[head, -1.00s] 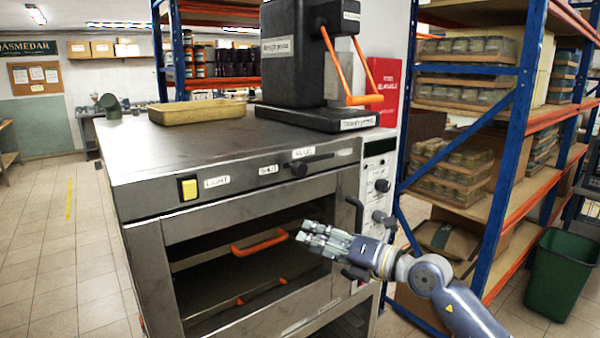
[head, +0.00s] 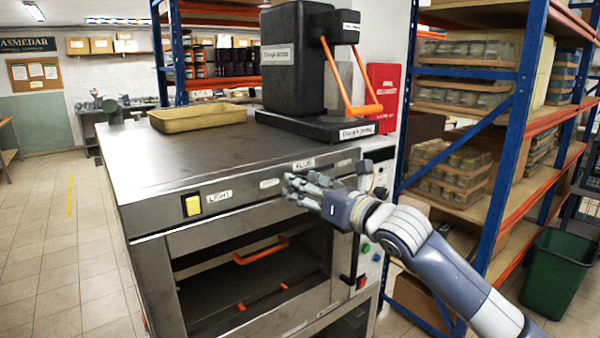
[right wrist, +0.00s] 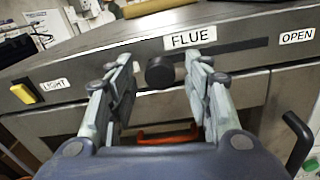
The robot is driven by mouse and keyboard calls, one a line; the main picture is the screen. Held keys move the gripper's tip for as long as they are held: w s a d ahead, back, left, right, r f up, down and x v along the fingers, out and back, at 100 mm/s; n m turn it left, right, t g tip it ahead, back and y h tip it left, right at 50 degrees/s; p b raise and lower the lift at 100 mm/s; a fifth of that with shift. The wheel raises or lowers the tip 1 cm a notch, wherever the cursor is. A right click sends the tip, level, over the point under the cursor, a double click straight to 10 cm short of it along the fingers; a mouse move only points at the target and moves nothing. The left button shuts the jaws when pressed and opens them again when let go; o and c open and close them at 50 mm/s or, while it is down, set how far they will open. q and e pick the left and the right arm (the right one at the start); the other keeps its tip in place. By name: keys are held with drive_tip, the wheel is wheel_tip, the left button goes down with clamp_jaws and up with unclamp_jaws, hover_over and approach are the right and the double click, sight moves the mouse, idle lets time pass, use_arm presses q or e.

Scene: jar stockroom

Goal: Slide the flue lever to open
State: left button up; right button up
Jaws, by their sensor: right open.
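The flue lever shows in the right wrist view as a round black knob (right wrist: 160,73) at the left end of a dark slot (right wrist: 235,47) in the oven's front panel. A FLUE label (right wrist: 190,37) sits above the slot and an OPEN label (right wrist: 297,36) is at its right end. My right gripper (right wrist: 161,64) is open, with one finger on each side of the knob; I cannot tell if either touches it. In the head view my right gripper (head: 296,187) is at the panel below the FLUE label (head: 304,164) and hides the knob. My left gripper is not in view.
A yellow LIGHT switch (head: 193,205) is left on the panel. A black press (head: 297,65) and a tan tray (head: 197,115) stand on the oven top. The oven's opening with an orange handle (head: 258,252) is below. Shelving (head: 512,150) stands at right.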

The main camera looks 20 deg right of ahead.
drive_tip(key=shift+p+x, duration=0.3)
drive_tip(key=shift+x, duration=0.65)
drive_tip(key=shift+c, duration=0.2)
